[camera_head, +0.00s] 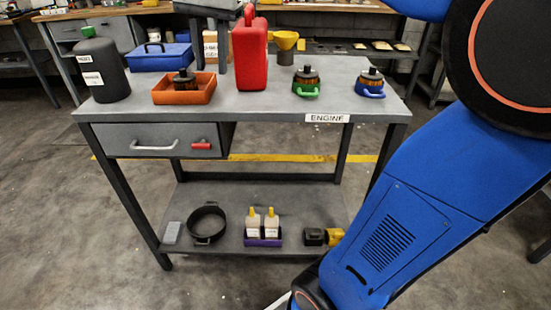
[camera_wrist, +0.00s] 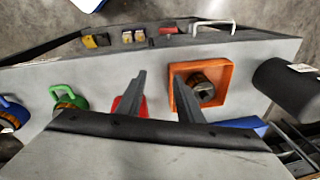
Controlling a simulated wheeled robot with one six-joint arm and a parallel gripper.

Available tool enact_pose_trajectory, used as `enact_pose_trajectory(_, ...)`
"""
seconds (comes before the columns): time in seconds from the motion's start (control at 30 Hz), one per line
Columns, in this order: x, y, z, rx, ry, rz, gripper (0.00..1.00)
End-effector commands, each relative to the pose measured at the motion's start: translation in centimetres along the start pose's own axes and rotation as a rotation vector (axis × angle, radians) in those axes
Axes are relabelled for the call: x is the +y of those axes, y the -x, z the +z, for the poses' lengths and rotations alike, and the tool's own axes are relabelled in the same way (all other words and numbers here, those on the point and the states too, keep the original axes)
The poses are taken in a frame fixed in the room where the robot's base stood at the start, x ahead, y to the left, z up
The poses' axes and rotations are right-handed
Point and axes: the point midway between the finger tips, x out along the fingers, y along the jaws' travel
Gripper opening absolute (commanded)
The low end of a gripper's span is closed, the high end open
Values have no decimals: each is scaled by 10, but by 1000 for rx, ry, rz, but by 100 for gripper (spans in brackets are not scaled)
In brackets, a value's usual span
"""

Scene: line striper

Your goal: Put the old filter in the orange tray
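The orange tray (camera_head: 183,98) sits on the left part of the grey bench top. A dark-topped, brownish filter (camera_head: 184,79) stands inside it. The wrist view also shows the tray (camera_wrist: 229,84) with the filter (camera_wrist: 202,90) in it. My gripper (camera_head: 209,66) is open and empty, pointing down above the bench between the tray and a red can. In the wrist view its two fingers (camera_wrist: 160,78) are apart, with the right one overlapping the tray's edge. Two similar filters stand to the right, one with a green-handled piece (camera_head: 306,82), one with a blue-handled piece (camera_head: 370,83).
The red can (camera_head: 250,55) stands close to my gripper. The drawer (camera_head: 150,143) is below.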

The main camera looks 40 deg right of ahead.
Motion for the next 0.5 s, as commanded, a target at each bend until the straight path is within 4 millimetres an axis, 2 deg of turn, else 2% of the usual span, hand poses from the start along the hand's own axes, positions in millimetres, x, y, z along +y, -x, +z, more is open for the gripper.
enact_pose_trajectory(0.03, 16, -9, 9, 10, 47, -11, 34)
enact_pose_trajectory(0.27, 78, -60, 46, 69, 300, -58, 34)
enact_pose_trajectory(0.5, 142, -125, 88, 145, 563, -88, 34)
